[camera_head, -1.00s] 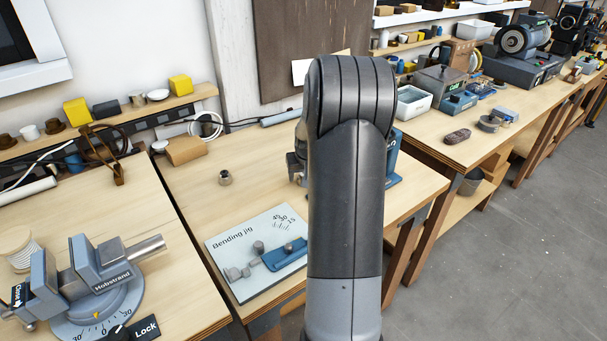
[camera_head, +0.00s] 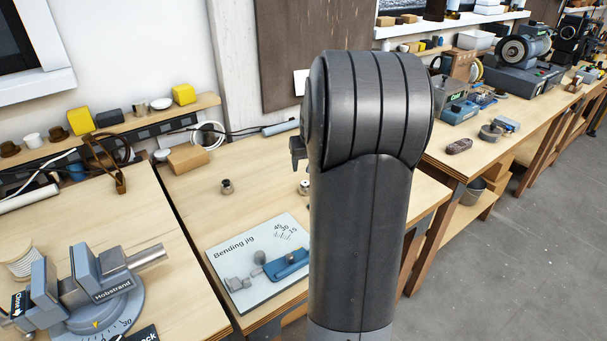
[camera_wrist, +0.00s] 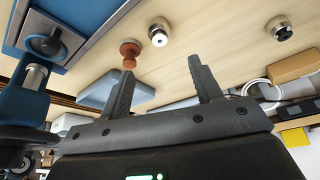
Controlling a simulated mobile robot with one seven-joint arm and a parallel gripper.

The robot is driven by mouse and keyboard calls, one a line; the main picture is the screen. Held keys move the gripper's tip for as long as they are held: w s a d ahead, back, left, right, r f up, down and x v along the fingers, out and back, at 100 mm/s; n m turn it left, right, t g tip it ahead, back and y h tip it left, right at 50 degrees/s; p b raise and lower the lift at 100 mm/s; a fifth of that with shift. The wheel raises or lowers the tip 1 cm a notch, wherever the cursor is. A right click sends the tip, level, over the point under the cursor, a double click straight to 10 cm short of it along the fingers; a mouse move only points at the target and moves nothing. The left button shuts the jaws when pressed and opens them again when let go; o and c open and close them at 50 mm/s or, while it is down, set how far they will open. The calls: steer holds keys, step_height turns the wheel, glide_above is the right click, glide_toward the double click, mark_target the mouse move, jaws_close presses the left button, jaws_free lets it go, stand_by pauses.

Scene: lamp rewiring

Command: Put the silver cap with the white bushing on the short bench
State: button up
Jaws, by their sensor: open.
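The silver cap with the white bushing (camera_wrist: 159,34) stands on the bench top in the wrist view, its pale ring facing up. It also shows in the head view (camera_head: 304,187), partly hidden by my arm. A second silver cap with a dark bushing (camera_wrist: 280,28) stands apart from it; in the head view this cap (camera_head: 227,187) is to the left. My gripper (camera_wrist: 162,68) is open with nothing between its fingers, close to the white-bushing cap but not around it. Both caps are on the middle bench (camera_head: 210,210). I cannot tell which bench is the short one.
A reddish-brown knob-shaped piece (camera_wrist: 129,50) stands close beside the white-bushing cap. A blue machine (camera_wrist: 65,30) is at the upper left there. The bending jig (camera_head: 258,262) lies at the bench front, a vise (camera_head: 100,285) on the left bench. Bench space between caps is clear.

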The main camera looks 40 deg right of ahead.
steer(key=s+a+r+n, duration=0.1)
steer(key=s+a+r, duration=0.4)
steer(key=a, duration=0.5)
steer(key=s+a+r+n, duration=0.1)
steer(key=s+a+r, duration=0.3)
steer(key=a, duration=0.6)
steer(key=s+a+n+y, duration=0.1)
steer(key=s+a, duration=0.4)
steer(key=s, duration=0.3)
steer(key=s+a+n+t, duration=0.1)
steer(key=s+a, duration=0.4)
steer(key=s, duration=0.3)
steer(key=shift+a+n+t+y, duration=0.3)
steer(key=shift+a+y, duration=0.05)
steer(key=shift+y, duration=0.05)
